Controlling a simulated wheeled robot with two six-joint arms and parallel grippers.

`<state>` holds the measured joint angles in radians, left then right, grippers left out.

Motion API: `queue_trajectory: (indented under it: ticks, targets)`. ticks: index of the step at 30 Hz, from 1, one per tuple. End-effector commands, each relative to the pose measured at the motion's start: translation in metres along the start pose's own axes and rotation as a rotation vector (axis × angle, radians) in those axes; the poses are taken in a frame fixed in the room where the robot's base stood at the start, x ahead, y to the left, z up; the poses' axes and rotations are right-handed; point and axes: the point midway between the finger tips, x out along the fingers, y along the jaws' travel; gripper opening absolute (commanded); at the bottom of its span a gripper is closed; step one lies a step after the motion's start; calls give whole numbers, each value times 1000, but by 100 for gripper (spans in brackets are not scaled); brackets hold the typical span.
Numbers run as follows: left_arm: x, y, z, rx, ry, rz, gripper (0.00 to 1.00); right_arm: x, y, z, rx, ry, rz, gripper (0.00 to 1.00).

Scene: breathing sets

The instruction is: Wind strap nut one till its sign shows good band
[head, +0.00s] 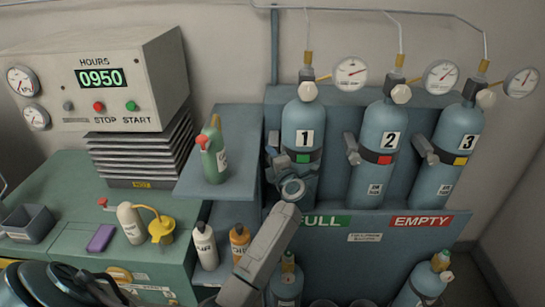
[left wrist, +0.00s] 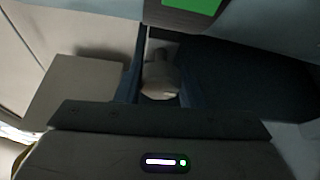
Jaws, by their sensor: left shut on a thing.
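Cylinder one (head: 303,122), blue-grey with a black "1" label, stands upright at the left of the rack. Its sign (head: 303,157) shows green below the label; green also shows at the top of the left wrist view (left wrist: 190,5). My left gripper (head: 274,160) is at the left side of cylinder one, at strap height. In the left wrist view, a pale rounded strap nut (left wrist: 160,80) sits between its two fingers, and the gripper is shut on it. In the head view my gripper mostly hides this nut. My right gripper is not in view.
Cylinder two (head: 377,125) has a red sign and cylinder three (head: 458,130) a yellow one; their strap nuts stick out at the left. A green bottle (head: 214,160) stands on the shelf left of my gripper. A rack edge with FULL and EMPTY signs (head: 428,221) lies below.

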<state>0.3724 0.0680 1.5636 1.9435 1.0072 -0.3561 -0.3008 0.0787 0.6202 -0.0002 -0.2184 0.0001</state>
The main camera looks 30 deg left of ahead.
Motion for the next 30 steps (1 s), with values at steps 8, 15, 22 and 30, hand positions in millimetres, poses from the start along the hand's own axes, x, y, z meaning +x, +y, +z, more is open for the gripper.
queue_trajectory:
  ticks: [8,15,22,30]
  targets:
    - [0,-2,0,0,0,-3,12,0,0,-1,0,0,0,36]
    - [0,-1,0,1,0,-2,44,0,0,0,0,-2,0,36]
    - [-5,-2,0,-1,-1,-2,44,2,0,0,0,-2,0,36]
    - [-52,-5,0,-5,-1,-5,44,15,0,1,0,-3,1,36]
